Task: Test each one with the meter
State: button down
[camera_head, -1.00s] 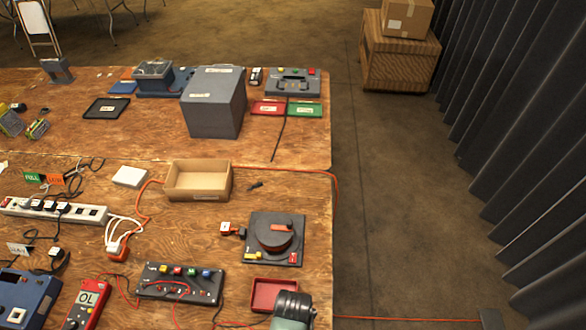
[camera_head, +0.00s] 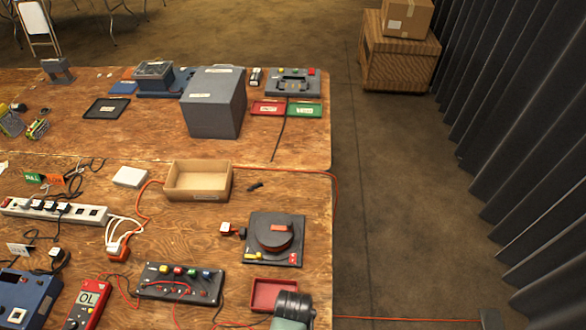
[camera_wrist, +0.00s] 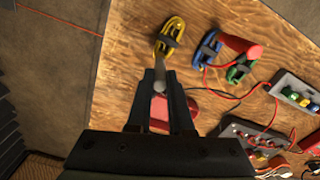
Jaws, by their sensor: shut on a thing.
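The red meter (camera_head: 88,304) lies at the bottom left of the head view and reads "OL". A dark test block (camera_head: 180,284) with coloured posts is right of it, with a red lead on it; the block also shows in the wrist view (camera_wrist: 250,138). In the wrist view, a yellow coiled lead (camera_wrist: 171,36) lies just beyond my fingertips, beside a blue coiled lead (camera_wrist: 207,48) and a green one (camera_wrist: 240,68). My gripper (camera_wrist: 160,84) is shut on a small grey piece; whether it belongs to the yellow lead I cannot tell. The fingertips are hidden in the head view.
A red tray (camera_head: 272,281) is by my arm at the table's right edge. A dark rotary device (camera_head: 273,260), a cardboard box (camera_head: 197,195) and a power strip (camera_head: 52,211) stand behind. An orange cable (camera_head: 400,319) crosses the floor to the right.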

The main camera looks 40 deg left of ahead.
jog(key=shift+f, duration=0.3)
dwell(0.4)
jog(key=c, duration=0.7)
grip_release()
jog(key=shift+c, duration=0.2)
jog(key=shift+o, duration=0.2)
jog(key=shift+o, duration=1.4)
jog(key=shift+r+p, duration=3.6)
jog(key=shift+r, duration=0.15)
